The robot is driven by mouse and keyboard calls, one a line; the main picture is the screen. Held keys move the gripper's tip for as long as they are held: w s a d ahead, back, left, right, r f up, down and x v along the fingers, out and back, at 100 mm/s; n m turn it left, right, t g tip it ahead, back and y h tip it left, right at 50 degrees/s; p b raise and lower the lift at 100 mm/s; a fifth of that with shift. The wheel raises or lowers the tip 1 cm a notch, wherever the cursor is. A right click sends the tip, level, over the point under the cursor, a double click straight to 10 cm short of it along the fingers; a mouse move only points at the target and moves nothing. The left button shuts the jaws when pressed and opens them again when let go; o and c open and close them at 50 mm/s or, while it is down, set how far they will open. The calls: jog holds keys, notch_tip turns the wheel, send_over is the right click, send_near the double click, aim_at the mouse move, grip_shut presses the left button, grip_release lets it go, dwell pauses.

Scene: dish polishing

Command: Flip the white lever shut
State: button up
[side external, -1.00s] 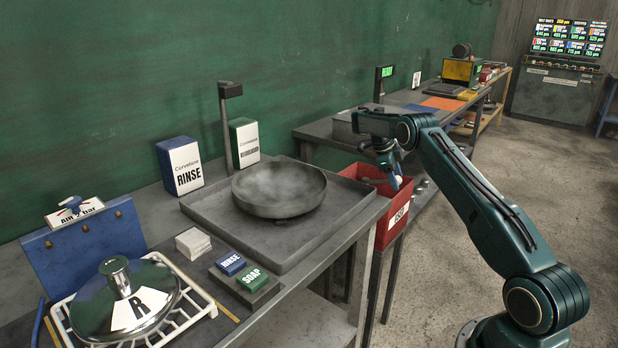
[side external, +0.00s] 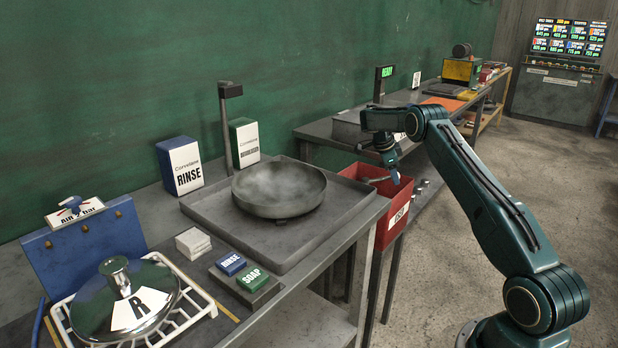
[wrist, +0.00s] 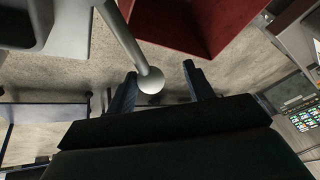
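The white lever shows in the wrist view as a pale rod (wrist: 127,38) with a round white knob (wrist: 151,82) at its end. In the side view my gripper (side external: 396,178) points down over the red bin beside the bench.
The red bin (side external: 393,232) is just below my gripper. A grey bench with a tray (side external: 340,205) and a dark pan (side external: 280,192) stands to the left. A second bench with a small green display (side external: 386,72) runs behind. Open floor lies to the right.

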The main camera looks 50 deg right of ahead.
jog(key=w+d+n+t, duration=0.2)
jog(key=w+n, duration=0.2)
jog(key=n, duration=0.2)
jog(key=a+v, duration=0.1)
jog(key=v, duration=1.4)
jog(key=s+a+r+n+t, duration=0.1)
jog(key=a+r+n, duration=0.3)
jog(key=a, duration=0.4)
jog(key=s+a+r+n+t, duration=0.2)
jog(key=a+r+n, duration=0.2)
jog(key=a+r, duration=0.2)
jog(key=shift+s+a+r+y, duration=0.25)
jog(key=shift+a+y, duration=0.15)
jog(key=shift+a, duration=0.85)
jog(key=shift+f, duration=0.15)
jog(key=shift+c, duration=0.2)
